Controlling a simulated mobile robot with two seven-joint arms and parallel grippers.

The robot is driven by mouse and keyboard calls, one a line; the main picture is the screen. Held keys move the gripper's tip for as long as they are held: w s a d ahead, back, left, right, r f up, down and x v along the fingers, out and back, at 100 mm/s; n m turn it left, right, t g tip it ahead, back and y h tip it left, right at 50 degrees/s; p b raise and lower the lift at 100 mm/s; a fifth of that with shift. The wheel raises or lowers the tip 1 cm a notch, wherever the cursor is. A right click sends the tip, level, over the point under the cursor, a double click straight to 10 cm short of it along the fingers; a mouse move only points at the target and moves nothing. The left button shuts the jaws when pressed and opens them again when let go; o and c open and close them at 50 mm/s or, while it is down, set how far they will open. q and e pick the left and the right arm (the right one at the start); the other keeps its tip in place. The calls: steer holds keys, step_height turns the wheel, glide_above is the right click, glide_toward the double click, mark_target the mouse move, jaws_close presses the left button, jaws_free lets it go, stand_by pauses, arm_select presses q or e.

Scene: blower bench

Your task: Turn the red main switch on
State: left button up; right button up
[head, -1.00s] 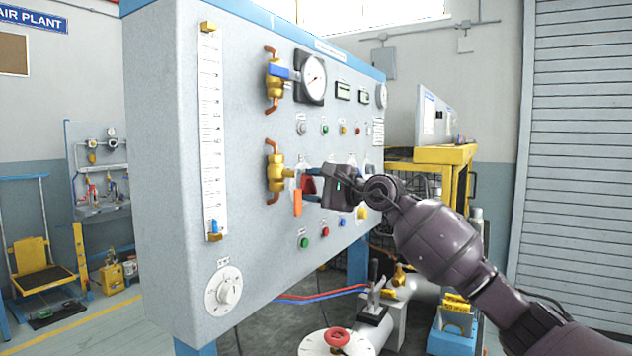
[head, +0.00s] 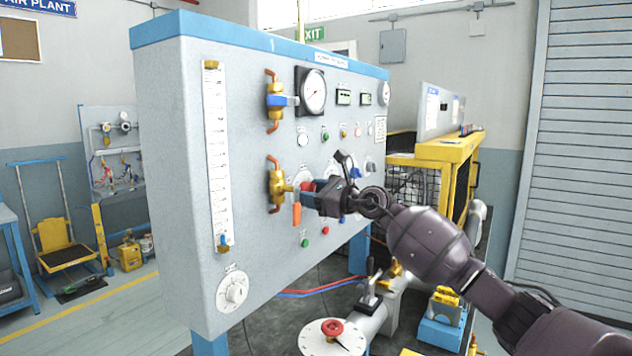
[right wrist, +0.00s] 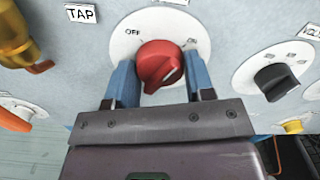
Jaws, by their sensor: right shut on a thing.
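The red main switch (right wrist: 158,62) is a round knob on a white dial plate (right wrist: 122,42) marked OFF at upper left and ON at upper right. It sits on the grey panel and also shows in the head view (head: 307,187), partly covered by my gripper. My right gripper (right wrist: 160,88) has its two blue fingers on either side of the red knob, shut on it. It also shows at the panel in the head view (head: 316,193). A small pale mark shows on the knob's lower right. I cannot tell its exact setting. My left gripper is not in view.
A pressure gauge (head: 314,92) is above. A red handwheel (head: 332,328) stands below the panel.

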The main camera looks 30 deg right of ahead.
steer(key=shift+r+m+p, duration=0.15)
steer(key=shift+m+p, duration=0.95)
steer(key=shift+p, duration=0.05)
steer(key=shift+m+p, duration=0.7)
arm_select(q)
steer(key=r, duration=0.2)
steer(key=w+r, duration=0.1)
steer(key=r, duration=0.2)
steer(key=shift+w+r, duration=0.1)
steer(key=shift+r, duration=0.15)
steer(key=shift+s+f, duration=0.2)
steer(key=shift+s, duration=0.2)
arm_select(e)
steer(key=shift+f, duration=0.2)
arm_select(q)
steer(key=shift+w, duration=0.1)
arm_select(e)
steer(key=o, duration=0.9)
arm_select(q)
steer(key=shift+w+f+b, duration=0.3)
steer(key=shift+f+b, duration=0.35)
steer(key=shift+b, duration=0.25)
arm_select(e)
steer(key=shift+v, duration=5.45)
